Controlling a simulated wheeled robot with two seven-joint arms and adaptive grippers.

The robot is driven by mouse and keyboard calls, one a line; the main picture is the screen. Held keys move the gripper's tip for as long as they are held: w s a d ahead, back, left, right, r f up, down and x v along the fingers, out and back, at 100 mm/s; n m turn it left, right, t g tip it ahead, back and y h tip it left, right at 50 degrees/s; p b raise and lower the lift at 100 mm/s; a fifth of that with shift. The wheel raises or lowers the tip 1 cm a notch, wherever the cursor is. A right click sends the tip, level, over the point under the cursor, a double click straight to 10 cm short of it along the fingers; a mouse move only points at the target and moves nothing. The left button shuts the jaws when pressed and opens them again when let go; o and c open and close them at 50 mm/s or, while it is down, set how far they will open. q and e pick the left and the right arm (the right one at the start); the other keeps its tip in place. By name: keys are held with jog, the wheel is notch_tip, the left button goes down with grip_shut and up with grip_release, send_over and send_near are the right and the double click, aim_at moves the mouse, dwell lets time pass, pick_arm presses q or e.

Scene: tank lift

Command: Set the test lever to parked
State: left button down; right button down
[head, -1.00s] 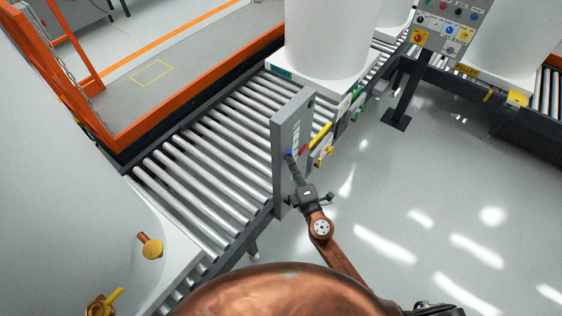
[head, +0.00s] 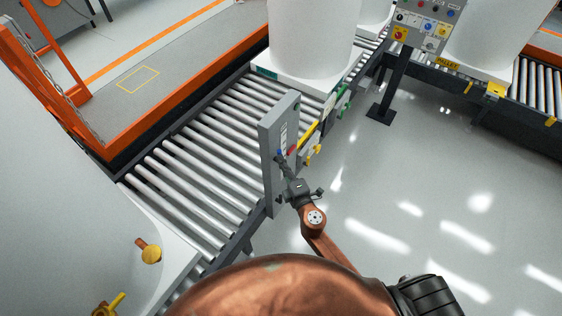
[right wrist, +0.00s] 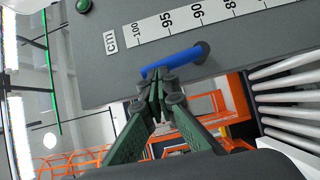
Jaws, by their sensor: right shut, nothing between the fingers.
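A blue lever (right wrist: 172,62) sticks out of a grey upright panel (right wrist: 240,62) in the right wrist view. It runs from a dark pivot at right, sloping slightly down to its free end at left. The panel (head: 268,160) stands beside the roller conveyor in the head view, where the lever is a tiny blue spot. My right gripper (head: 282,163) is at the panel's face. Its fingers (right wrist: 165,84) are shut with nothing between them, just below the lever in the wrist picture. Whether they touch it I cannot tell. My left gripper is not in view.
A white centimetre scale (right wrist: 170,25) and a green button (right wrist: 83,6) are on the panel. A roller conveyor (head: 200,170) runs behind it, with a large white tank (head: 312,35) on it. A control stand (head: 385,80) stands further right. Floor to the right is clear.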

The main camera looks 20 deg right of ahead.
jog(key=shift+a, duration=0.1)
